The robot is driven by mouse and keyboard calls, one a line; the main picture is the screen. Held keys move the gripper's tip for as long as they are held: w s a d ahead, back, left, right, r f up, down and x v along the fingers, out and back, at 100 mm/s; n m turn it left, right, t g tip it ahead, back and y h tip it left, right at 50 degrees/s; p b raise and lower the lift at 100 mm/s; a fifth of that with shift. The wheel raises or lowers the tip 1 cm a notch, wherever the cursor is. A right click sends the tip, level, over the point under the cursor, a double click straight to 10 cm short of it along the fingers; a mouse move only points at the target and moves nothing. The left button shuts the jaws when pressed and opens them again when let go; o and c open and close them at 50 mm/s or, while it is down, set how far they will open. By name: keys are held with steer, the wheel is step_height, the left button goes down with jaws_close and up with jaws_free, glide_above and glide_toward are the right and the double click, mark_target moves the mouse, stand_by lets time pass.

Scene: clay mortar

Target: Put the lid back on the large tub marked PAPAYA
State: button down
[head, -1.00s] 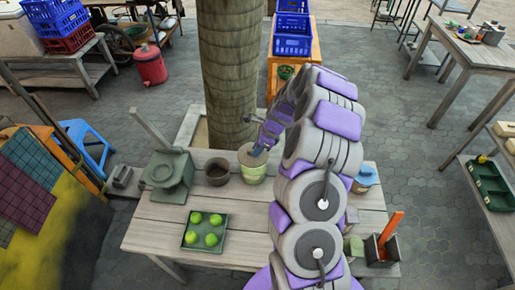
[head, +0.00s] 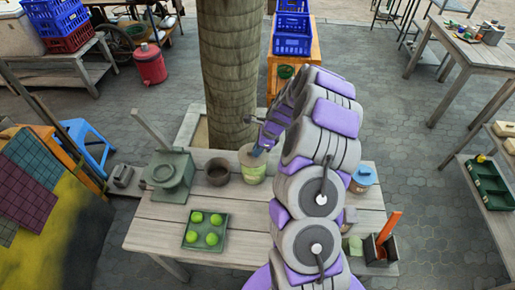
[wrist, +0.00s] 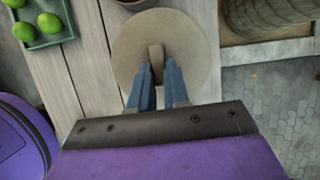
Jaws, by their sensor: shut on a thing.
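A round tan lid (wrist: 135,38) with a bar handle fills the upper middle of the wrist view. My gripper (wrist: 158,80) is shut on the handle, its blue fingertips on either side. In the head view the lid (head: 250,153) covers the top of a light green tub (head: 254,174) at the table's back edge. I cannot tell whether it is fully seated or slightly above the rim. The tub's marking is too small to read. My gripper (head: 258,149) is over the lid, partly hidden by my arm.
A brown bowl (head: 218,172) stands close left of the tub, beside a grey-green press-like device (head: 168,172). A green tray (head: 189,238) of green fruit is in front. A blue-lidded tub (head: 363,179) and an open box (head: 381,250) stand right. A tree trunk (head: 230,80) rises behind.

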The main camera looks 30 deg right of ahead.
steer(key=c, duration=0.5)
jaws_free()
steer(key=shift+c, duration=0.2)
steer(key=shift+r+p, duration=3.15)
steer(key=shift+r, duration=0.4)
jaws_close()
